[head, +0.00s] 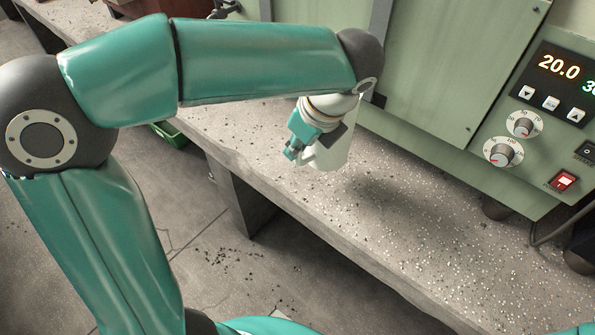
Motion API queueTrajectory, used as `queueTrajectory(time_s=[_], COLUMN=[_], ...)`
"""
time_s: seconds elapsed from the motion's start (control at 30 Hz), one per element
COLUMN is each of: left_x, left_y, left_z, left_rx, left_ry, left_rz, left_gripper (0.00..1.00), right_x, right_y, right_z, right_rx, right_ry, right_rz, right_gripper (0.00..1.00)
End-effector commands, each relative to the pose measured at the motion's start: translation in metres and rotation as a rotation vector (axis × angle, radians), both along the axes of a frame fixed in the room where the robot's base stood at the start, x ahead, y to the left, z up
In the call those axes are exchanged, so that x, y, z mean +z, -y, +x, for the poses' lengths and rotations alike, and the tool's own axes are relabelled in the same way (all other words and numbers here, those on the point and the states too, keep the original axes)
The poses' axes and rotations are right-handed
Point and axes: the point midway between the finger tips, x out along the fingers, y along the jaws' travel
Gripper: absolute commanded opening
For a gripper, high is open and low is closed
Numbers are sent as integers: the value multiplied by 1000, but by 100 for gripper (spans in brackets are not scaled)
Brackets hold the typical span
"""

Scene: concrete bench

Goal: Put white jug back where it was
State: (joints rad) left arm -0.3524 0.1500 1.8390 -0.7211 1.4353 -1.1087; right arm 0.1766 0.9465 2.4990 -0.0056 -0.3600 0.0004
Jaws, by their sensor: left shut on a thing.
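The white jug (333,152) shows in the head view above the concrete bench, in front of the green cabinet. My left gripper (299,150) is at the jug's left side and is shut on it, near its handle. The gripper and wrist hide the jug's upper part. A dark shadow lies on the bench to the right of the jug, and the jug looks raised off the surface. My right gripper is not in view.
The concrete bench (450,245) is clear to the right of the jug. A green cabinet (430,70) with a control panel (555,85) of knobs and a lit display stands along the back. A green container (170,134) is on the left, partly behind my arm.

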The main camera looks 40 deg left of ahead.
Motion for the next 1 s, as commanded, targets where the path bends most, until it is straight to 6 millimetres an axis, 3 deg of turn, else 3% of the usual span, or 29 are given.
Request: queueTrajectory(time_s=[0.6, 0.97, 1.0], left_x=[-62, -65, -65], left_y=[0, 1, 1], left_z=[1, 1, 0], left_rx=[0, 1, 0], left_ry=[2, 4, 0], left_rz=[1, 0, -1], left_gripper=[0, 0, 22], right_x=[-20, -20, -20], right_y=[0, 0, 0], right_z=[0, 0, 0], right_rx=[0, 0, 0], right_ry=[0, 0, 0], right_rz=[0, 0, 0], right_gripper=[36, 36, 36])
